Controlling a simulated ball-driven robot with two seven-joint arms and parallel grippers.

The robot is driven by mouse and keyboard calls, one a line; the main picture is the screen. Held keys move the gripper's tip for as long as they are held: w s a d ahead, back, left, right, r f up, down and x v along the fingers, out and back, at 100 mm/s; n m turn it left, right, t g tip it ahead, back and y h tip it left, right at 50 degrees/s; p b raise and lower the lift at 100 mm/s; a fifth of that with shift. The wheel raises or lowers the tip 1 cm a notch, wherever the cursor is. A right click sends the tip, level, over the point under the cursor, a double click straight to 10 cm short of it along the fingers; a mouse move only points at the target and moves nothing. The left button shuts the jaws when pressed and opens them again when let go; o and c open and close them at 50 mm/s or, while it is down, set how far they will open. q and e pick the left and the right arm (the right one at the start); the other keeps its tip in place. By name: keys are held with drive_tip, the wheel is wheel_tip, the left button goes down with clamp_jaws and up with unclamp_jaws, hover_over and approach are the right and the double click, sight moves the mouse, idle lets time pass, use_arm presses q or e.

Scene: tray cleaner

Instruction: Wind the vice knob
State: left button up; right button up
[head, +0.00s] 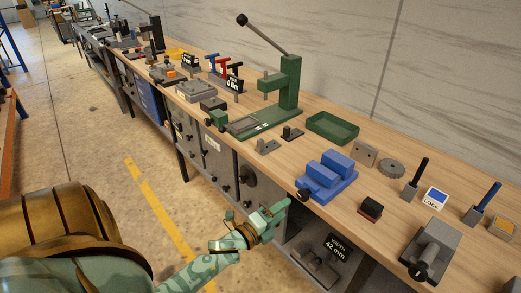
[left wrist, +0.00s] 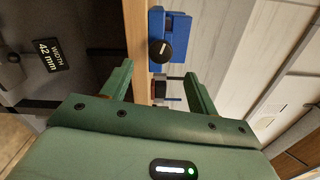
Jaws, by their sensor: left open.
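A blue vice (head: 327,178) stands at the front edge of the wooden bench, with a round black knob (head: 303,195) on its front facing the aisle. In the left wrist view the blue vice (left wrist: 172,22) lies ahead, and its knob (left wrist: 161,51) shows a pale line, just beyond and between my fingertips. My left gripper (head: 283,209) is below and left of the knob, in front of the bench edge. In the left wrist view its two green fingers (left wrist: 157,72) are spread apart and nothing is between them. My right gripper is not in view.
A dark sign reading "WIDTH 42 mm" (head: 338,247) is below the bench edge. A grey vice (head: 432,248) with a black knob is at the right. A black and red block (head: 371,209), green tray (head: 332,127) and green press (head: 290,85) stand on the bench (head: 385,255). The aisle is open.

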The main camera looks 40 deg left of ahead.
use_arm(q)
drive_tip(key=s, duration=0.8)
drive_tip(key=shift+s+a, duration=0.25)
drive_tip(key=shift+a, duration=0.05)
